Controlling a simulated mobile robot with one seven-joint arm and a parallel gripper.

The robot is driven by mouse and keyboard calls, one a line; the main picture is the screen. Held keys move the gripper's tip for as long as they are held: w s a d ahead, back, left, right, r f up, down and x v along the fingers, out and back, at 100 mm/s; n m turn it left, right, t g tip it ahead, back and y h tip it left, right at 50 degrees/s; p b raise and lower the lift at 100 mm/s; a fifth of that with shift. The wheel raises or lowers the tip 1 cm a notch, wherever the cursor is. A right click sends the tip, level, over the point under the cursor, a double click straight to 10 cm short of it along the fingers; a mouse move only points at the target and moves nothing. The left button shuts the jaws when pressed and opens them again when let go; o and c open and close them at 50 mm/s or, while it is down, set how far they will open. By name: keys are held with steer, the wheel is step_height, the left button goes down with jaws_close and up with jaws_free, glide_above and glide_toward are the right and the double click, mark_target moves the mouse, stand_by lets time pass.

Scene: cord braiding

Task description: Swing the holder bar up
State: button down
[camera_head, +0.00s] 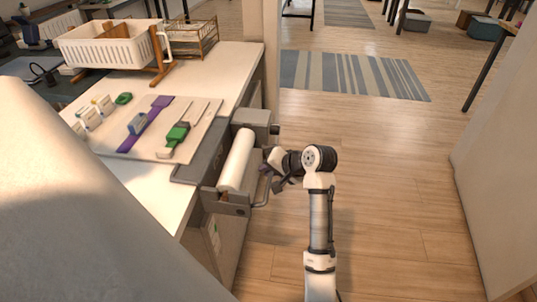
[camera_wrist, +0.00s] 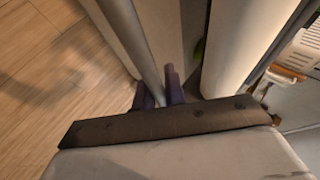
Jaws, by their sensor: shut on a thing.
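The holder bar (camera_head: 264,193) is a thin grey metal bar at the front of a roll holder on the counter's side. It runs along the outer side of a white roll (camera_head: 235,163), low and near the roll's level. My gripper (camera_head: 271,173) reaches in from the right and is shut on the bar. In the wrist view, the dark purple fingers (camera_wrist: 159,90) close around the grey bar (camera_wrist: 128,38), with the white roll (camera_wrist: 240,45) beside it. The exact contact is partly hidden by the fingers.
The holder's grey end brackets (camera_head: 226,204) stick out from the counter. A board (camera_head: 193,148) with purple and green cords lies on the countertop. A white basket (camera_head: 106,48) stands behind it. Open wooden floor (camera_head: 390,190) lies to the right.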

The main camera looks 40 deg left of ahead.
steer(key=t+h+p, duration=0.1)
steer(key=h+p, duration=0.1)
steer(key=p, duration=0.1)
steer(key=r+n+t+h+p, duration=0.1)
steer(key=h+p, duration=0.1)
steer(key=p, duration=0.2)
steer(key=a+r+t+h+p, duration=0.1)
steer(key=h+p, duration=0.1)
steer(key=p, duration=0.1)
steer(key=shift+s+p, duration=0.35)
steer(key=shift+f, duration=0.1)
steer(key=c, duration=1.5)
jaws_free()
